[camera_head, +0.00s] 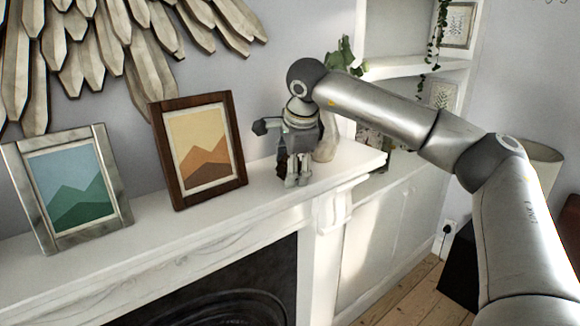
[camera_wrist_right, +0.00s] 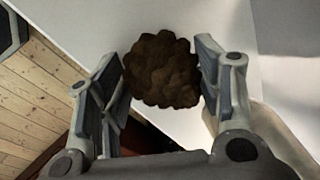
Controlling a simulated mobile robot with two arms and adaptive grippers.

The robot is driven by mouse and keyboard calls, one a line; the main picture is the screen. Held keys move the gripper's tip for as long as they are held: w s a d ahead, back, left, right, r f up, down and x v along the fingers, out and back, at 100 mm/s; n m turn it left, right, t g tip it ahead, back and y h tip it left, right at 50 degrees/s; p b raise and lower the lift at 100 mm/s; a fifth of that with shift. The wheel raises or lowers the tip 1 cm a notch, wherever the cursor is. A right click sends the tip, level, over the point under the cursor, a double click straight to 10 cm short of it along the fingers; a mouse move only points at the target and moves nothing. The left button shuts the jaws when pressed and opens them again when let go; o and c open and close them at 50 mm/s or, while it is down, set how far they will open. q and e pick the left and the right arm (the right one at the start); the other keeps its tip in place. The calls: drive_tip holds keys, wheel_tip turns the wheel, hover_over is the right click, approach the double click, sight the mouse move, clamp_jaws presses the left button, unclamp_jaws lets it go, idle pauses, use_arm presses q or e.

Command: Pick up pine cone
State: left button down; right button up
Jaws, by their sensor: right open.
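The pine cone (camera_wrist_right: 163,70) is a dark brown, lumpy, roundish thing in the right wrist view. It lies between the two open fingers of my right gripper (camera_wrist_right: 165,85), near their tips, with a finger close on each side. In the head view my right gripper (camera_head: 297,183) points down at the right part of the white mantel shelf (camera_head: 262,198). A bit of brown, likely the pine cone, shows just left of the fingers there; most of it is hidden. I cannot tell whether the fingers touch it. My left gripper is not in view.
A pale vase (camera_head: 326,142) with green leaves stands close behind and right of my right gripper. A brown picture frame (camera_head: 238,150) and a grey one (camera_head: 112,180) stand on the shelf to the left. The shelf's front edge drops to the floorboards (camera_head: 425,285).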

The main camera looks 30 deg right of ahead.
drive_tip(key=shift+c, duration=0.8)
drive_tip(key=c, duration=0.4)
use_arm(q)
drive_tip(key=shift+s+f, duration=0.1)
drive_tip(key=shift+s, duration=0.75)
use_arm(e)
drive_tip(key=shift+r, duration=0.1)
